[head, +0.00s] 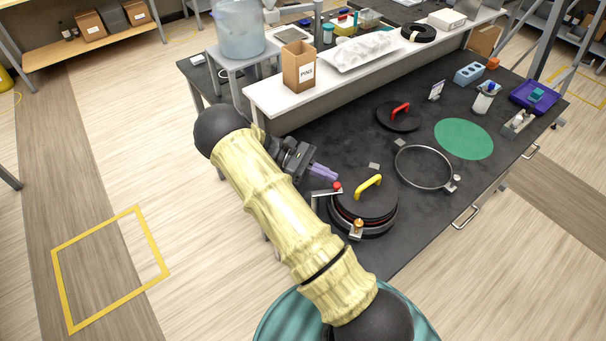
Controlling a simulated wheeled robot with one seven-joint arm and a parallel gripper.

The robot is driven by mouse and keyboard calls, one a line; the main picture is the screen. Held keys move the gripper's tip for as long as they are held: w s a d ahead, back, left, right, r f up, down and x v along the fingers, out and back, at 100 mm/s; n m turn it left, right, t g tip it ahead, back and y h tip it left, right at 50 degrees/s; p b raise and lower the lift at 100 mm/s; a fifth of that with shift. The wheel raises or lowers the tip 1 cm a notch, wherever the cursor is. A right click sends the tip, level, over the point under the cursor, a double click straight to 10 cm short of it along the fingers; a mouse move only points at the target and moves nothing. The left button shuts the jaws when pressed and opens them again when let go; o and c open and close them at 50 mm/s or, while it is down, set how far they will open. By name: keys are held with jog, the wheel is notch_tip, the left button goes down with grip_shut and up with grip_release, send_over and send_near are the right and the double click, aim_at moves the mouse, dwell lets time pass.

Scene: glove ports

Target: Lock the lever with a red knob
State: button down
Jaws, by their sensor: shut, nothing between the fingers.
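A lever with a red knob (337,186) stands at the upper-left rim of a round port (362,228) at the bench's near side. The port is covered by a dark lid (380,208) with a yellow handle (368,187). A small clamp with an orange-brass knob (357,224) is at the port's near rim. My gripper (324,171) has purple fingers and is shut and empty. In the picture its tips are just above and left of the red knob; I cannot tell whether they touch it.
An open ring (424,167) with a clamp lies to the right. Beyond it are a dark lid with a red handle (400,113) and a green disc (464,139). A white shelf (300,102) with a cardboard box (298,67) runs behind my gripper.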

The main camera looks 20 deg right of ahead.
jog(key=shift+d, duration=0.15)
jog(key=b+v, duration=0.4)
jog(key=v, duration=0.8)
dwell(0.4)
